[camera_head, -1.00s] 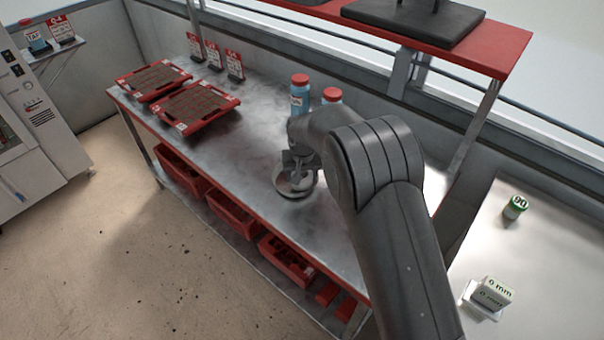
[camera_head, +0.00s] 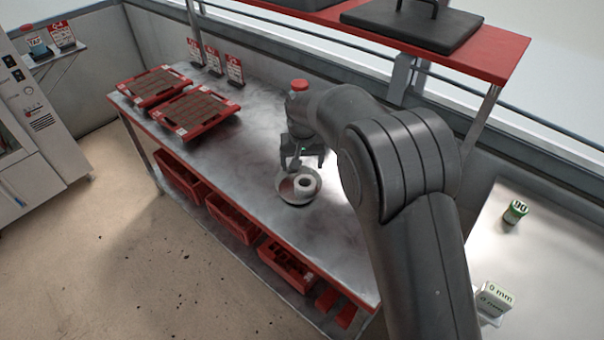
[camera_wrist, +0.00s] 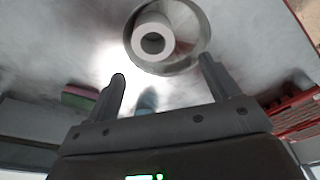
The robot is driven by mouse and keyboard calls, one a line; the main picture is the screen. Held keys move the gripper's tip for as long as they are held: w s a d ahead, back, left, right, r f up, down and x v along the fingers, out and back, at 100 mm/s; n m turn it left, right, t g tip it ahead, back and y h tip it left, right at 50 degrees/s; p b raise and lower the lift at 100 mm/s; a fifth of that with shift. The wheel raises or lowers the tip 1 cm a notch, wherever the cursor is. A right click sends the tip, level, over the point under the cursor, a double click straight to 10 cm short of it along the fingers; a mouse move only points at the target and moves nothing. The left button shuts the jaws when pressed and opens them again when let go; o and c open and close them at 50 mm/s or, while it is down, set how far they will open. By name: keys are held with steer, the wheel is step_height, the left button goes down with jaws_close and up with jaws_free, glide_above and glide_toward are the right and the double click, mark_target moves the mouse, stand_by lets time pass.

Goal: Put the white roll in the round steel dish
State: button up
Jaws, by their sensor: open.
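The white roll (camera_head: 305,184) lies inside the round steel dish (camera_head: 287,195) on the metal bench. In the wrist view the roll (camera_wrist: 152,38) shows its round end and dark core hole, within the dish's rim (camera_wrist: 204,28), toward its left side. My gripper (camera_head: 306,162) is open and empty, just behind and above the dish in the head view. In the wrist view its two fingers (camera_wrist: 162,72) are spread wide, apart from the roll and dish.
A red shelf (camera_head: 490,52) overhangs the back. The bench left of the dish is clear.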

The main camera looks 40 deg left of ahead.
steer(key=shift+s+d+r, duration=0.15)
steer(key=shift+r, duration=0.95)
steer(key=shift+s+d+r, duration=0.1)
steer(key=shift+r, duration=0.95)
steer(key=w+d+r+m+t, duration=0.1)
steer(key=w+d+r, duration=0.1)
steer(key=d+r, duration=0.65)
steer(key=w+d+r+m, duration=0.1)
steer(key=d+r+m, duration=0.15)
steer(key=d, duration=1.05)
steer(key=w+d+r+m+t, duration=0.1)
steer(key=w+d+r, duration=0.1)
steer(key=d+r, duration=0.65)
steer(key=s+d+m+t, duration=0.1)
steer(key=s+d, duration=0.2)
steer(key=d, duration=0.5)
steer(key=s+d+m, duration=0.1)
steer(key=s+d, duration=0.3)
steer(key=d, duration=0.5)
steer(key=s+d+f+m+t+h, duration=0.1)
steer(key=s+d+f+m, duration=0.1)
steer(key=s+d, duration=0.9)
steer(key=shift+s+f, duration=0.4)
steer(key=shift+f, duration=0.2)
